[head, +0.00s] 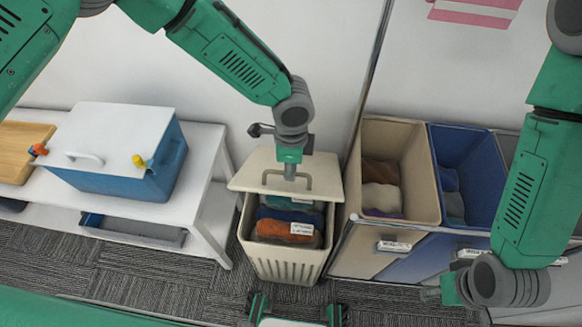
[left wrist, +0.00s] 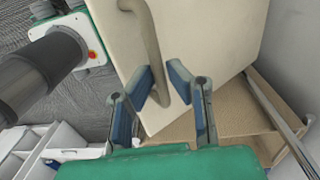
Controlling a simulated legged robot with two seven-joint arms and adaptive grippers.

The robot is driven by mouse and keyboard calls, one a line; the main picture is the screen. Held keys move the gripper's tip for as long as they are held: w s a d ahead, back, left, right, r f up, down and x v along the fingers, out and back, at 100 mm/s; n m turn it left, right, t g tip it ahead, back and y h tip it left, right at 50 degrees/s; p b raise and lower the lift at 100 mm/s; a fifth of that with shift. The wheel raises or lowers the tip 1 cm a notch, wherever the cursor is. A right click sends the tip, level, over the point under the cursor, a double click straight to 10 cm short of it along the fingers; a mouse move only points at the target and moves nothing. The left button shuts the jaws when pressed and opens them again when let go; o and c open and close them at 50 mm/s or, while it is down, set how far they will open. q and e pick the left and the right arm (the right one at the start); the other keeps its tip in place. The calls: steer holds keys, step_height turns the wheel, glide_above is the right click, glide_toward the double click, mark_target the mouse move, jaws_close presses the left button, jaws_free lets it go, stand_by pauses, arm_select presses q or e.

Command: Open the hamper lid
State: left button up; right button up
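The hamper (head: 283,268) is a cream slatted bin standing on the floor in the middle of the head view. Its beige lid (head: 325,178) is raised at the front and tilted, leaving folded cloths (head: 285,230) visible inside. The lid's curved handle (left wrist: 151,38) shows in the left wrist view. My left gripper (head: 290,178), also in the left wrist view (left wrist: 160,68), has its fingertips on both sides of the handle, seemingly closed against it. My right gripper (head: 430,294) is at the lower right, away from the hamper; its fingers are too unclear to read.
A white bench (head: 210,180) with a blue cooler (head: 125,175) and wooden board (head: 22,140) stands left. Beige (head: 408,165) and blue (head: 482,205) sorting bins holding cloths stand close to the hamper's right. The wall is behind. Carpet (head: 190,290) is clear in front.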

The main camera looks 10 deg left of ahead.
arm_select(q)
jaws_close()
steer(key=shift+w+r, duration=0.45)
steer(key=w+r+b, duration=0.2)
steer(key=w+r, duration=0.1)
steer(key=w, duration=0.5)
steer(key=w+r+b, duration=0.2)
steer(key=w+r, duration=0.2)
steer(key=w, duration=0.4)
steer(key=shift+w+r, duration=0.15)
steer(key=shift+w, duration=0.15)
steer(key=o, duration=0.5)
jaws_free()
steer(key=shift+o, duration=0.8)
steer(key=shift+w+d, duration=0.1)
